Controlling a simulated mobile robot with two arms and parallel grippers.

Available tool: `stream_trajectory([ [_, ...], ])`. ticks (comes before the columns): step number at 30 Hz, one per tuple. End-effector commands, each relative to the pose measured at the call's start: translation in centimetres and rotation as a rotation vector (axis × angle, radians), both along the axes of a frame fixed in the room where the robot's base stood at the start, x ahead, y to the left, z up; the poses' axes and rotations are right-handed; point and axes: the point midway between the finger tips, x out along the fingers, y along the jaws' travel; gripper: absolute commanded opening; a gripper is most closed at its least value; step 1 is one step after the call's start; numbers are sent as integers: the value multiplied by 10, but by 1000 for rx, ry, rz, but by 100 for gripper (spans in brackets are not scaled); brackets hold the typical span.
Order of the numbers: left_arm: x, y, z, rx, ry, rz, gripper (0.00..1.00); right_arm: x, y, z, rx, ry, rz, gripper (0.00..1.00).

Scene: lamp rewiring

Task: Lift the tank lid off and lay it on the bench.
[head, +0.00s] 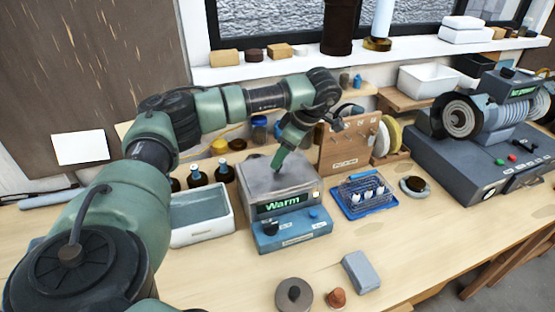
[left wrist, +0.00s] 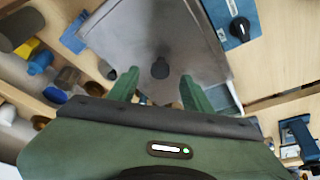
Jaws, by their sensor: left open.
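The tank (head: 290,206) is a grey box on a blue base, with a green display reading "Warm". Its flat grey lid (head: 255,182) lies on top; the lid also fills the upper middle of the left wrist view (left wrist: 135,35). A dark round knob (left wrist: 160,68) stands on the lid. My left gripper (head: 279,163) points down over the lid. In the left wrist view its two green fingers (left wrist: 160,78) are apart, one on each side of the knob in the picture; I cannot tell whether they touch it. My right gripper is not in view.
A white-rimmed basin (head: 203,240) stands left of the tank, with several dark bottles (head: 198,176) behind it. A blue wire rack (head: 365,196) is close on the right. A grey block (head: 360,272) lies in front. The wooden bench (head: 425,240) has bare room at the front right.

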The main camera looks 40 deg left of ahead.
Motion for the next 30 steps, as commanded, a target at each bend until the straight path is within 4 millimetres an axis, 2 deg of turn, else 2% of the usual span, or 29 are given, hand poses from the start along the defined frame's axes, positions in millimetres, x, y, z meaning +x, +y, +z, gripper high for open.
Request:
stream_trajectory([
  [1,-2,2,-4,0,5,1,50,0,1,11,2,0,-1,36],
  [6,-3,9,-22,0,1,2,50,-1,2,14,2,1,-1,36],
  [13,-3,9,-26,0,0,0,50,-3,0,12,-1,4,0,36],
  [14,-3,9,-26,0,0,0,47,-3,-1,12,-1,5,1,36],
  [19,-3,9,-25,0,0,0,0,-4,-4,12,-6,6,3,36],
  [30,-3,9,-24,-1,-2,1,0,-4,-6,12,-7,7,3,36],
])
